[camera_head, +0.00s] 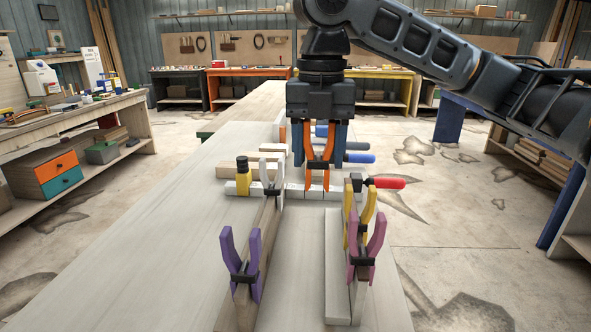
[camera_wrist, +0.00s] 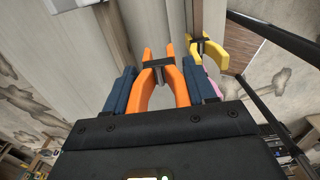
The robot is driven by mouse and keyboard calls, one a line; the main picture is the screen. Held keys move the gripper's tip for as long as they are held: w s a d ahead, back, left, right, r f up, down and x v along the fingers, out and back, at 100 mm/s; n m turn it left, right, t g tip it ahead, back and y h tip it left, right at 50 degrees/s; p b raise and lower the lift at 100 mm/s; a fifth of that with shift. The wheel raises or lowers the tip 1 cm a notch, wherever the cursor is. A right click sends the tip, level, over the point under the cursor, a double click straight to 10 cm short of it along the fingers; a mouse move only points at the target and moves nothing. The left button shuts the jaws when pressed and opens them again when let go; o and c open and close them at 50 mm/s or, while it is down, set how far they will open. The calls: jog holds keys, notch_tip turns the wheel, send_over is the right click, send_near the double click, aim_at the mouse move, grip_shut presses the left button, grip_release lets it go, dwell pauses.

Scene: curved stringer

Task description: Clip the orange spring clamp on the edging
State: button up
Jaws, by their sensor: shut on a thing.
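My gripper (camera_head: 320,150) points down over the far part of the workbench. Its blue fingers are shut on the orange spring clamp (camera_head: 327,176), one on each side of its handles. In the wrist view, the orange clamp (camera_wrist: 183,92) sits between the blue fingers of my gripper (camera_wrist: 160,88), with its jaws pointing away from me. The clamp is held above the bench, apart from the long boards as far as I can see. The right board (camera_head: 338,275), with a pale strip along it, runs nearer the camera. Which strip is the edging is not clear.
A yellow clamp (camera_head: 368,207) and a pink clamp (camera_head: 373,245) grip the right board. The bench's left side is clear.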

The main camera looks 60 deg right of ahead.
jog(key=s+d+f, duration=0.1)
jog(key=d, duration=0.1)
jog(key=s+d+f, duration=0.1)
jog(key=s+d, duration=0.1)
jog(key=d, duration=0.1)
jog(key=s+d+f, duration=0.1)
jog(key=d, duration=0.1)
jog(key=shift+s+d, duration=0.15)
jog(key=shift+d, duration=0.15)
jog(key=shift+f+b, duration=0.65)
jog(key=shift+f, duration=0.45)
jog(key=shift+f, duration=0.25)
jog(key=shift+f+b, duration=0.75)
jog(key=shift+f, duration=0.2)
jog(key=shift+f, duration=0.15)
jog(key=shift+f+b, duration=0.4)
jog(key=shift+f, duration=0.05)
jog(key=shift+f, duration=0.15)
jog(key=shift+f+b, duration=0.3)
jog(key=shift+f, duration=0.1)
